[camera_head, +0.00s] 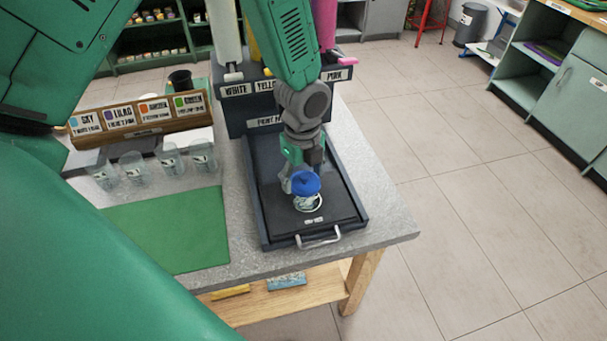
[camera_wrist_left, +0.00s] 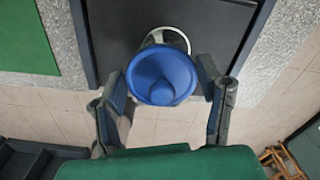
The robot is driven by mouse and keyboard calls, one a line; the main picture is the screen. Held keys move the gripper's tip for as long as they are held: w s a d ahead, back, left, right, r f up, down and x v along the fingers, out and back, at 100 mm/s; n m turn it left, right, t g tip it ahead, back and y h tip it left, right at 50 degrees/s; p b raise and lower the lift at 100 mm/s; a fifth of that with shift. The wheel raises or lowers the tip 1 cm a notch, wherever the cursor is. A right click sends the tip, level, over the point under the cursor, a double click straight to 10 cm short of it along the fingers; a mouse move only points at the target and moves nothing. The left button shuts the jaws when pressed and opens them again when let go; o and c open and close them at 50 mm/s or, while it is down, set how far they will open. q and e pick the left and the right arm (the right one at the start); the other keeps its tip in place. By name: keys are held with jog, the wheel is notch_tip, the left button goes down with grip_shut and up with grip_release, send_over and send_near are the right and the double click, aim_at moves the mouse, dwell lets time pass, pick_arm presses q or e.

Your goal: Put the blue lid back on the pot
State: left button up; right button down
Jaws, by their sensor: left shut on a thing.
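The blue lid (camera_head: 306,183) is held by my left gripper (camera_head: 304,165), over the black tray. In the left wrist view the lid (camera_wrist_left: 162,77) sits between the two fingers (camera_wrist_left: 167,92), with its knob facing the camera. The small pale pot (camera_head: 307,202) stands on the tray just below the lid in the head view, and the lid hides its upper part. A white ring (camera_wrist_left: 172,33) shows past the lid in the left wrist view. I cannot tell whether lid and pot touch. My right gripper is not in view.
The black tray (camera_head: 334,215) with a front handle (camera_head: 318,239) lies on the grey table (camera_head: 380,215). A dark rack with labelled holders (camera_head: 237,100) stands behind it. Several clear cups (camera_head: 168,158), a green mat (camera_head: 165,228) and a wooden sign rack (camera_head: 145,140) are left.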

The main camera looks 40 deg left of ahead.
pick_arm(q)
jog(key=shift+p, duration=0.3)
dwell(0.6)
jog(key=o, duration=1.3)
jog(key=shift+r+p, duration=3.5)
jog(key=shift+r, duration=0.05)
jog(key=shift+f, duration=0.1)
grip_shut()
